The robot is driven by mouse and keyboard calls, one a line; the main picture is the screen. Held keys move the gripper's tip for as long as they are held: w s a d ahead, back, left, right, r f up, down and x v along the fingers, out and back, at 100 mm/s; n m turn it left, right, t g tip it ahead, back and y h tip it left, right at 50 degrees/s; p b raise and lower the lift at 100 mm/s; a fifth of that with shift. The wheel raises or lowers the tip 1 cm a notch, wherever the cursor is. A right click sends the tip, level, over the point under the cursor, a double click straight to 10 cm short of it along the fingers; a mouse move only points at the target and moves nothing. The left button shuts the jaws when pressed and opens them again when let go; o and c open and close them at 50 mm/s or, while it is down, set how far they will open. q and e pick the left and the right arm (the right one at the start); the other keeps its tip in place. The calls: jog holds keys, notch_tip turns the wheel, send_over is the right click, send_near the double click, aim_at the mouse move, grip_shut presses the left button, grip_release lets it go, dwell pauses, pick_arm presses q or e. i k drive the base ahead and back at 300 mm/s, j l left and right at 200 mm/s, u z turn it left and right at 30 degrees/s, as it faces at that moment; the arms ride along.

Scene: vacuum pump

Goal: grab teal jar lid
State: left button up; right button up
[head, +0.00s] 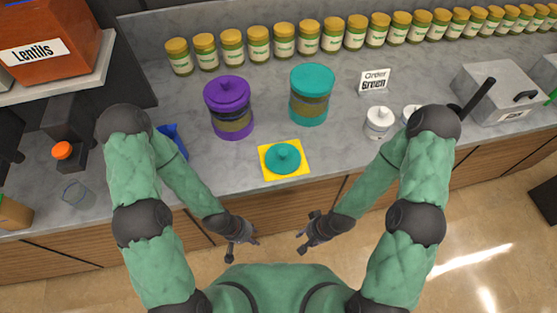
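The teal jar lid (283,159), round with a small knob, lies knob up on a yellow square (265,165) near the counter's front edge. The teal jar (310,108) stands behind it; its top is teal and shows no knob. My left gripper (243,248) is in front of the counter, below and left of the lid. My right gripper (306,235) is in front of the counter, below and right of the lid. Both look open and empty, with fingers spread, and neither touches anything.
A purple jar (232,122) with its knobbed lid on stands left of the teal jar. Several labelled jars line the back. Bare counter (335,150) lies right of the yellow square.

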aim_at(281, 158)
jog(key=l+u, duration=0.15)
jog(key=u, duration=0.35)
jog(key=k+l+u, duration=0.1)
jog(key=u, duration=0.35)
jog(key=k+l+u, duration=0.1)
jog(key=u, duration=0.4)
jog(key=k+l, duration=0.15)
jog(key=l, duration=0.25)
jog(key=i, duration=0.3)
